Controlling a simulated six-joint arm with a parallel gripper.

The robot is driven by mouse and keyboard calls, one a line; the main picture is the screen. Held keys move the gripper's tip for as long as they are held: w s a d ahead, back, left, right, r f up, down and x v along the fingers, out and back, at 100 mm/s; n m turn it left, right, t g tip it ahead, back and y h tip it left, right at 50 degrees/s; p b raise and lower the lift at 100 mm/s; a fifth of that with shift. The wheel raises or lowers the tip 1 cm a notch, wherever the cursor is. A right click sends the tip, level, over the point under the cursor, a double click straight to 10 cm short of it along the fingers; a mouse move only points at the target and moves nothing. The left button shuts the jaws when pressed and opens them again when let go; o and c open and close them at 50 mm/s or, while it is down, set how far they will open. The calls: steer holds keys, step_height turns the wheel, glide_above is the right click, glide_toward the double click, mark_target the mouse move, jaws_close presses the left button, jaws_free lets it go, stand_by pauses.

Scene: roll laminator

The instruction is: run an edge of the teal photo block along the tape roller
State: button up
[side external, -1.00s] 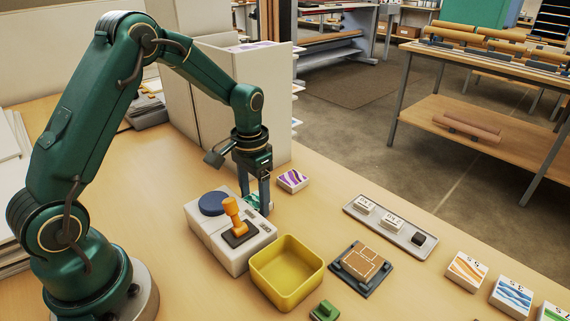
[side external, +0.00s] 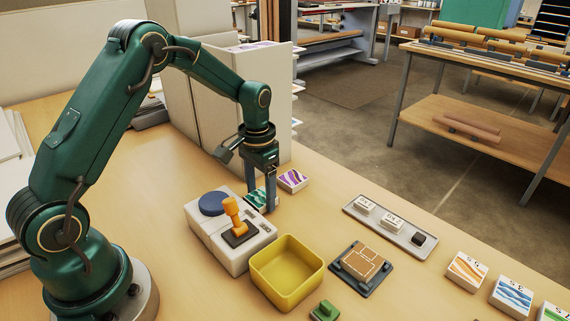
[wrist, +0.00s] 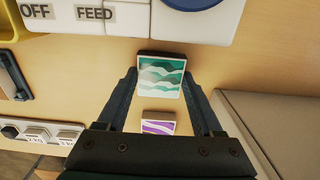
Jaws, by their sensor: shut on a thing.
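The teal photo block (side external: 254,200), with a wavy teal and white face, is between the fingers of my gripper (side external: 260,198), behind the white machine. In the wrist view my gripper (wrist: 160,84) is shut on the teal photo block (wrist: 161,77), face toward the camera. The white machine (side external: 227,255) carries a dark blue round disc (side external: 212,203) and an orange lever (side external: 232,212). In the wrist view the disc (wrist: 193,3) is cut off at the top edge. I cannot tell which part is the tape roller.
A purple-striped block (side external: 292,181) lies just right of my gripper. A yellow bin (side external: 287,272) stands at the machine's front right. A grey tray with small weights (side external: 405,238), a brown-topped pad (side external: 360,267) and a green item (side external: 325,311) lie further right. A tall pale panel (side external: 210,110) stands behind.

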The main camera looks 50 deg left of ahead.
steer(key=shift+r, duration=3.5)
